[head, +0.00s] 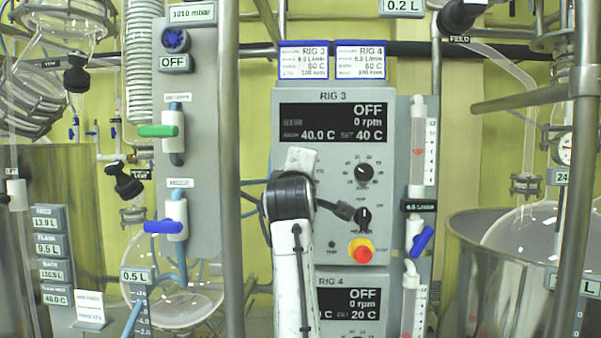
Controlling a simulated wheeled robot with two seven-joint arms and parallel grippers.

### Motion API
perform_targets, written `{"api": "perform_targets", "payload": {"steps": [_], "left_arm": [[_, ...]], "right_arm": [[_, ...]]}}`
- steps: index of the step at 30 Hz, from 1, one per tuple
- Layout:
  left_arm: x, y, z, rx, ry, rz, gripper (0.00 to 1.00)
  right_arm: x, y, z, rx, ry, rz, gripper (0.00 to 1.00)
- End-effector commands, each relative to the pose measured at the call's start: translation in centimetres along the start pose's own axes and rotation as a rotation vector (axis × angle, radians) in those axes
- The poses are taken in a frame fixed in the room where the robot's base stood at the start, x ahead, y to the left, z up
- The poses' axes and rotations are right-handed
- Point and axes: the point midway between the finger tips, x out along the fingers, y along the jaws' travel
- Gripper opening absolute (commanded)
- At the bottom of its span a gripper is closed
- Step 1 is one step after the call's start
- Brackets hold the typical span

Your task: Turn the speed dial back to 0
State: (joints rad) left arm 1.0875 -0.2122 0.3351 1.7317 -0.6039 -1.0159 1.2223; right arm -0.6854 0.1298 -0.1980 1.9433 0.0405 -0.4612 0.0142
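The RIG 3 control box (391,105) stands upright in the middle of the head view. Its display (333,123) reads OFF, 0 rpm and 40.0 C with SET 40 C. A black dial with a ring of marks (363,173) sits below the display; its numbers are too small to read. A second black knob (363,217), labelled HEATER, is lower down. My arm, apparently the left, rises in front of the box's left part. Its dark gripper (345,210) points right, beside the heater knob; contact and finger opening cannot be told. The other gripper is out of view.
A red emergency button (361,250) on yellow is just below the heater knob. A RIG 4 box (349,300), also reading OFF and 0 rpm, is underneath. A flowmeter with a blue valve (422,241) borders the right. Metal posts and glassware flank both sides.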

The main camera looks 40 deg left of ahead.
Motion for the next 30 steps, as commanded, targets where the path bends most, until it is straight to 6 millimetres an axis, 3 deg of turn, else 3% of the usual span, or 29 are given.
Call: {"api": "perform_targets", "payload": {"steps": [17, 18, 21, 30], "left_arm": [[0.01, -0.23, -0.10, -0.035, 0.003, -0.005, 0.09], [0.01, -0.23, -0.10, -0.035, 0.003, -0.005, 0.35], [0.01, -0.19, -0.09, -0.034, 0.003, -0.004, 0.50], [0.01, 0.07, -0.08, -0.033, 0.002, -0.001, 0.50]], "right_arm": [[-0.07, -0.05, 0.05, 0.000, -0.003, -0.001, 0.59], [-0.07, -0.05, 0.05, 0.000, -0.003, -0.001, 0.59], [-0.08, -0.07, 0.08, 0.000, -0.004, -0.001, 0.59], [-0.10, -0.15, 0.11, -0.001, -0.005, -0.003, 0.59]]}}
